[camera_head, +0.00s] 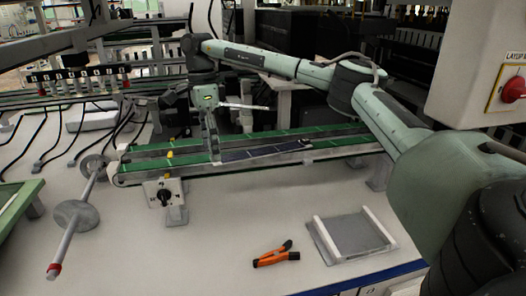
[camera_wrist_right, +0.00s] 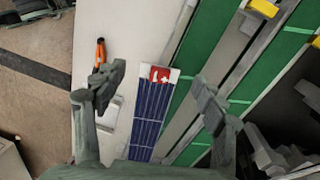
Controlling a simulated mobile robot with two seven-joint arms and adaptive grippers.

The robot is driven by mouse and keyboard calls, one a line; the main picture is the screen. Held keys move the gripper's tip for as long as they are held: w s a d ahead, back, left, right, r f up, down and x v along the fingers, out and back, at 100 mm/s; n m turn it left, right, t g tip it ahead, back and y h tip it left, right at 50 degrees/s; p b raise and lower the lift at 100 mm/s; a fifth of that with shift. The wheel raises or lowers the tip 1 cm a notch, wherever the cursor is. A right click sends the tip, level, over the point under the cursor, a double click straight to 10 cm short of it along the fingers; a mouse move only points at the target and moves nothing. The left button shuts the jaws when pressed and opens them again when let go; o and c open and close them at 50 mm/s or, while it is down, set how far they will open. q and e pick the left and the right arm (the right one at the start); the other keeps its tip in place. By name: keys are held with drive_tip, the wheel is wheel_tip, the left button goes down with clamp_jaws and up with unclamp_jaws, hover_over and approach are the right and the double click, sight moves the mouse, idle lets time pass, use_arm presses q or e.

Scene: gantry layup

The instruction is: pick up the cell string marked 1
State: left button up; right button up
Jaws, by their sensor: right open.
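The cell string (camera_head: 262,151) is a long dark blue strip with pale lines, lying on the near side of the green conveyor. In the right wrist view the cell string (camera_wrist_right: 150,118) runs up the picture between my fingers, with a red and white tag (camera_wrist_right: 160,74) at its far end. The tag bears a white mark that I read as 1. My right gripper (camera_head: 213,157) points down at the string's left end in the head view. In the wrist view my right gripper (camera_wrist_right: 155,92) is open, with one finger on each side of the string. My left gripper is not in view.
The green conveyor (camera_head: 150,165) has yellow pieces (camera_head: 170,154) beside my gripper. A control box with a black knob (camera_head: 164,193) stands in front. Orange-handled pliers (camera_head: 272,256) and a grey tray with white rails (camera_head: 350,236) lie on the white table. A rod with discs (camera_head: 75,214) is at left.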

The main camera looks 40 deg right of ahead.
drive_tip(key=shift+s+f, duration=0.1)
drive_tip(key=shift+f, duration=0.85)
drive_tip(key=shift+c, duration=0.3)
drive_tip(key=c, duration=1.2)
drive_tip(key=shift+r, duration=0.1)
